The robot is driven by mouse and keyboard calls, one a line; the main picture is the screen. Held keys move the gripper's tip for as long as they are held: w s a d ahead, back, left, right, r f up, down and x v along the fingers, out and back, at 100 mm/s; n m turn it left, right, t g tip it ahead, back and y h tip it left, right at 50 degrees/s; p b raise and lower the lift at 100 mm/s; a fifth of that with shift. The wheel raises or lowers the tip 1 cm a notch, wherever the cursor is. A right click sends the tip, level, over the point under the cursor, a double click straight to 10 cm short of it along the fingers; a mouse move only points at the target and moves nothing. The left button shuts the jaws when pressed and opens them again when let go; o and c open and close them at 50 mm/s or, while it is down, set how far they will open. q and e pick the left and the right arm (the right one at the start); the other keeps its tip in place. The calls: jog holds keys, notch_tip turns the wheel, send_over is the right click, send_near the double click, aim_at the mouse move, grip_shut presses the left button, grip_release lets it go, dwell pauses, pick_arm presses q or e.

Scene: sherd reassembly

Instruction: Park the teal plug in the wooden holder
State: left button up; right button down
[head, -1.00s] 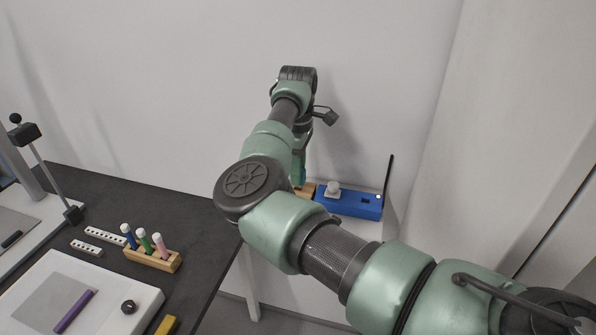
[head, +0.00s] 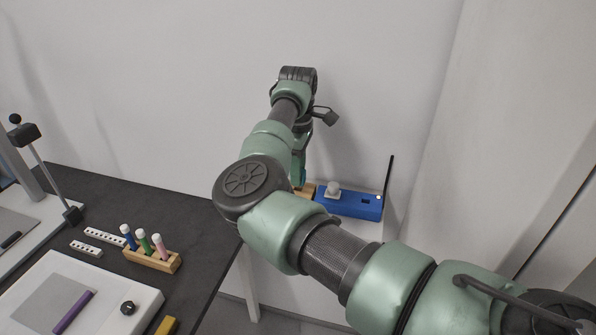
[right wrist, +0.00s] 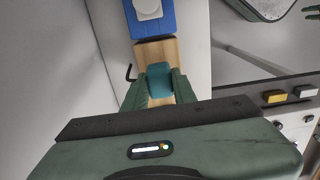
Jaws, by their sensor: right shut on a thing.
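In the right wrist view my right gripper (right wrist: 159,88) is shut on the teal plug (right wrist: 159,78), with a green finger on each side of it. The plug is over the wooden holder (right wrist: 155,52), whose wood shows beyond it and between the fingers. I cannot tell whether the plug is seated or just above the wood. In the head view my right arm hides most of the gripper and plug, and only a small part of the wooden holder (head: 306,189) shows. My left gripper is not in view.
A blue box (head: 349,203) with a white knob and a thin black rod stands right beside the holder. On the dark table (head: 190,215) at left are a wooden rack (head: 153,260) of capped markers, white perforated strips and a white board with a purple stick.

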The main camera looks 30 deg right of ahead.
jog(key=shift+f+b, duration=0.65)
jog(key=shift+f, duration=0.3)
dwell(0.4)
jog(key=c, duration=0.7)
grip_release()
jog(key=shift+o, duration=0.2)
jog(key=shift+r, duration=0.15)
jog(key=shift+r+p, duration=2.2)
jog(key=shift+r, duration=1.7)
jog(key=shift+f, duration=0.1)
